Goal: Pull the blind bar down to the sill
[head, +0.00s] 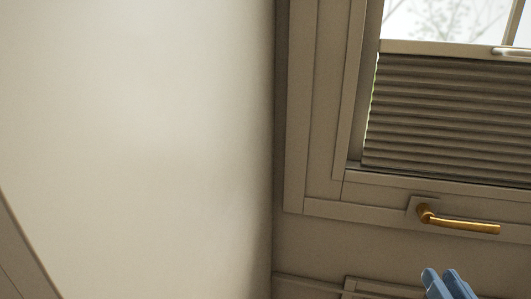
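The pale blind bar (440,48) runs level across the upper part of the window, with a small metallic grip (512,51) on it at the right edge of the head view. The grey-brown pleated blind (445,115) hangs below the bar and reaches the bottom of the window opening. The sill edge (430,184) runs just under the pleats. The blue fingertips of my gripper (446,278) show at the bottom edge, well below the bar and apart from it. The fingers look close together, but whether they are shut is unclear. The rest of the gripper is out of frame.
A brass window handle (460,220) sticks out from the lower frame, between my gripper and the blind. A plain pale wall (140,130) fills the left side. Bare glass (450,18) shows above the bar.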

